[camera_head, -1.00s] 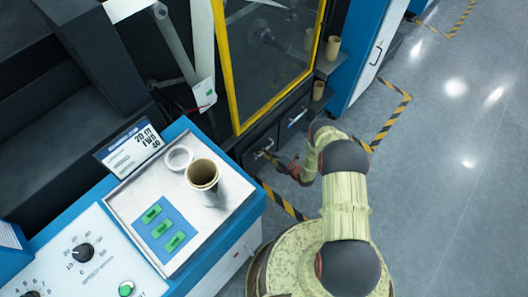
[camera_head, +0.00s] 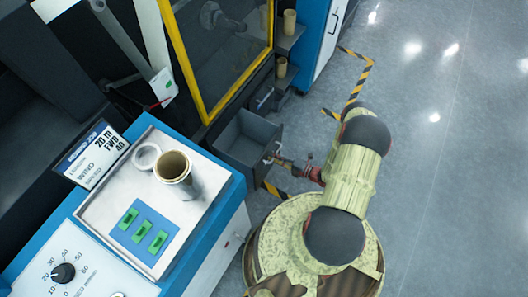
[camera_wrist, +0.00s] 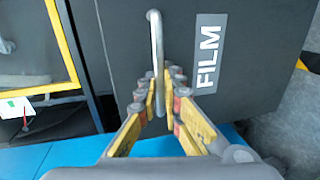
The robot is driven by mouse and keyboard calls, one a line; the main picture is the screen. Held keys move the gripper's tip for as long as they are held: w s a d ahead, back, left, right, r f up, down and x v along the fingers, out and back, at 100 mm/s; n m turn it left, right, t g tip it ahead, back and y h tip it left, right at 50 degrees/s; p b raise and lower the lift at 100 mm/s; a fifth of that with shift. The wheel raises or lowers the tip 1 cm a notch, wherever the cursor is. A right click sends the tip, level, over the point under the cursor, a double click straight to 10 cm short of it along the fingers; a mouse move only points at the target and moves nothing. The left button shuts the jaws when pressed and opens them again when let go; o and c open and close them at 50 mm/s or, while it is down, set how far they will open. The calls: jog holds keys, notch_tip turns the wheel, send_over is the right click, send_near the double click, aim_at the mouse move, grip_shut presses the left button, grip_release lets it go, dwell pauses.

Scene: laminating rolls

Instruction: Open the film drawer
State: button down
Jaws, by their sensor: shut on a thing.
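The film drawer (camera_head: 243,151) is a dark grey box low on the machine, pulled out from its front, and its hollow inside shows in the head view. In the wrist view its front (camera_wrist: 250,60) carries a "FILM" label (camera_wrist: 208,54). A metal bar handle (camera_wrist: 156,50) stands on that front. My gripper (camera_wrist: 162,92) is shut on the handle, with its yellow fingers on either side of the bar. In the head view my gripper (camera_head: 275,159) is at the drawer's front face, small and partly hidden by its own wrist.
A second drawer with a handle (camera_head: 263,98) is beside it, farther back. A blue console (camera_head: 215,205) with a tray, a cardboard roll (camera_head: 173,167) and green switches stands at left. Brown rolls (camera_head: 281,68) sit on shelves behind. Grey floor at right is open.

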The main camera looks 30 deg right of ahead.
jog(key=shift+f+v, duration=0.1)
jog(key=shift+v, duration=0.5)
jog(key=shift+f+v, duration=0.15)
jog(key=shift+v, duration=0.4)
jog(key=c, duration=2.3)
grip_release()
jog(key=v, duration=1.2)
